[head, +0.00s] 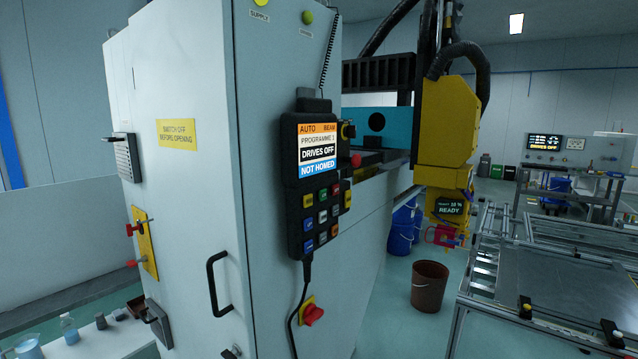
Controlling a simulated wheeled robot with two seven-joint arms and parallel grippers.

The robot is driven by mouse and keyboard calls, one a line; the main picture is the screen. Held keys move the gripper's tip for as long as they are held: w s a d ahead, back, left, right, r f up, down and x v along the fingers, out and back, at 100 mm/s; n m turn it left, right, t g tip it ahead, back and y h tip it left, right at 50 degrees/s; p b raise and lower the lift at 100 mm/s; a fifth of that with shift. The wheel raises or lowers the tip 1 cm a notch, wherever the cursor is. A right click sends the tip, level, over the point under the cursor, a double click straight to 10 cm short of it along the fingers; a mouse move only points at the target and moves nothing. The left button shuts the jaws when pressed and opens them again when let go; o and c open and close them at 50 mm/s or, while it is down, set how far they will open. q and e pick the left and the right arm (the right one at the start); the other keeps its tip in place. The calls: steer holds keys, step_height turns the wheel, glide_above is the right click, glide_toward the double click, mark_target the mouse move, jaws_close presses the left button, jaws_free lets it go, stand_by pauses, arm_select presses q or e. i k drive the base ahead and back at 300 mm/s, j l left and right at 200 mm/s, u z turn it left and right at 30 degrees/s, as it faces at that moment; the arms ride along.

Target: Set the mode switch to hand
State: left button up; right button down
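A black pendant (312,190) hangs on the grey cabinet (190,220). Its lit screen (317,147) reads AUTO, a programme line, DRIVES OFF and NOT HOMED. Below the screen are several coloured keys (322,215). A dark knob with some yellow (347,130) shows at the pendant's upper right edge, with a red button (356,160) below it. I cannot tell whether this knob is the mode switch, and no hand marking is readable. A red rotary knob on a yellow plate (312,314) sits low on the cabinet. Neither of my grippers shows.
The cabinet door has a black handle (218,283) and a yellow warning label (177,134). A cable (299,300) hangs below the pendant. To the right are a yellow machine head (446,130), a brown bin (429,286) and a metal-framed table (560,285).

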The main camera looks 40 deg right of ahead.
mark_target(349, 132)
steer(key=z, duration=1.35)
